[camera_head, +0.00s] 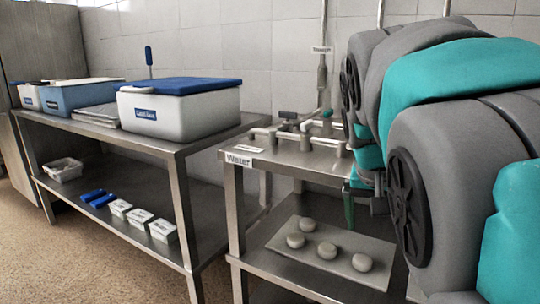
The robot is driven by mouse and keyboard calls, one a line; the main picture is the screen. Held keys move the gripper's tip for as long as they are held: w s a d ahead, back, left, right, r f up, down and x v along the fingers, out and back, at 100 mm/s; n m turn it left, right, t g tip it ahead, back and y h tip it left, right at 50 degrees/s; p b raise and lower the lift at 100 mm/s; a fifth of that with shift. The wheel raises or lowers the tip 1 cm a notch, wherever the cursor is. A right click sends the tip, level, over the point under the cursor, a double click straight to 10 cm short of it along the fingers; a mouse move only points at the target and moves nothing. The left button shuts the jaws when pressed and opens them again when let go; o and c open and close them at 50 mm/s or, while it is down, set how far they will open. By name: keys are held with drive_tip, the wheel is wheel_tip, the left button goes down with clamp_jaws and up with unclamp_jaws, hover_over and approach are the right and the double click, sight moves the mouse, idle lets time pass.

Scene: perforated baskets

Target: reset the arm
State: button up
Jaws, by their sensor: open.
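My arm (440,150), in grey and teal, fills the right side of the head view. Its large rounded links are close to the camera, in front of the right end of the steel table (240,185). Small teal and dark parts show behind the near links, above the table's right end.
A white bin with a blue lid (180,108) and a blue bin (75,97) stand on the left bench. Small white containers (140,218) are on its lower shelf. Pipe fittings (300,130) top the right table; several round grey pieces (327,250) lie on a board below.

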drive_tip(key=s+a+f+n+g+y, duration=0.1)
drive_tip(key=s+a+f+n+g, duration=0.1)
drive_tip(key=s+f, duration=0.9)
drive_tip(key=s+a+f+n+g+y, duration=0.1)
drive_tip(key=s+a+f+n+g, duration=0.1)
drive_tip(key=s+f, duration=0.9)
drive_tip(key=shift+s+n+g+y, duration=0.3)
drive_tip(key=shift+s+g+y, duration=0.15)
drive_tip(key=shift+s, duration=0.7)
